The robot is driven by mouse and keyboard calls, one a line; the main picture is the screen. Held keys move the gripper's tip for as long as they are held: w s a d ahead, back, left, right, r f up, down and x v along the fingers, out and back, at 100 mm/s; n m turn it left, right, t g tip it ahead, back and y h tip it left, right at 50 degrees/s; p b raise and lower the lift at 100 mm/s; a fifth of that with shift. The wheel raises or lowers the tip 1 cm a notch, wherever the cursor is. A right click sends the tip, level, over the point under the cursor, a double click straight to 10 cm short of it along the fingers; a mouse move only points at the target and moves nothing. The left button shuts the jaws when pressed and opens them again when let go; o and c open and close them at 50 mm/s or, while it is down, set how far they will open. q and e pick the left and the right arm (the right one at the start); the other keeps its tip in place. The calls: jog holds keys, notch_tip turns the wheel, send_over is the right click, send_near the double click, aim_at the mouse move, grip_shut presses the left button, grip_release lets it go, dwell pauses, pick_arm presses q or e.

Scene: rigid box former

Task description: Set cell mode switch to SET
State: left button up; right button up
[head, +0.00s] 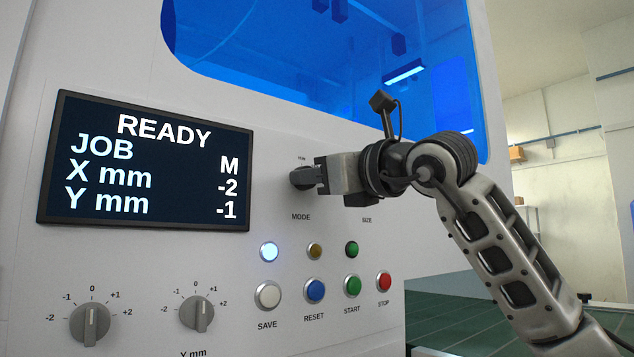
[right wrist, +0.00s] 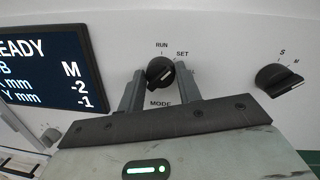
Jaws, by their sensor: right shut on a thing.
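The mode switch is a round black knob (head: 301,179) above the MODE label on the machine's front panel. In the right wrist view the knob (right wrist: 160,72) sits between the two fingers, with RUN printed above it and SET at its upper right. My right gripper (head: 318,177) is shut on this knob from the right side. In the right wrist view its fingers (right wrist: 158,88) stand on either side of the knob. The fingers cover part of it, and I cannot tell surely which mark its pointer faces. My left gripper is not in view.
A screen (head: 148,160) reads READY, JOB M, X mm -2, Y mm -1. A black SIZE knob (right wrist: 279,80) is right of the mode switch. Below are lamps, SAVE (head: 268,295), RESET, START and STOP buttons, and two grey dials (head: 91,322). A blue window (head: 330,60) is above.

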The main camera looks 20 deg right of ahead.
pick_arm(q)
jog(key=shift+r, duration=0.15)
pick_arm(e)
jog(key=shift+d+r+m, duration=0.1)
jog(key=shift+m, duration=0.2)
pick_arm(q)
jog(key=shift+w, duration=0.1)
pick_arm(e)
jog(key=o, duration=1)
jog(key=shift+c, duration=0.2)
jog(key=shift+s, duration=0.1)
pick_arm(q)
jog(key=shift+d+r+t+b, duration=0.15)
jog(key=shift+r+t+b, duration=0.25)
jog(key=shift+b, duration=0.15)
pick_arm(e)
jog(key=v, duration=1.6)
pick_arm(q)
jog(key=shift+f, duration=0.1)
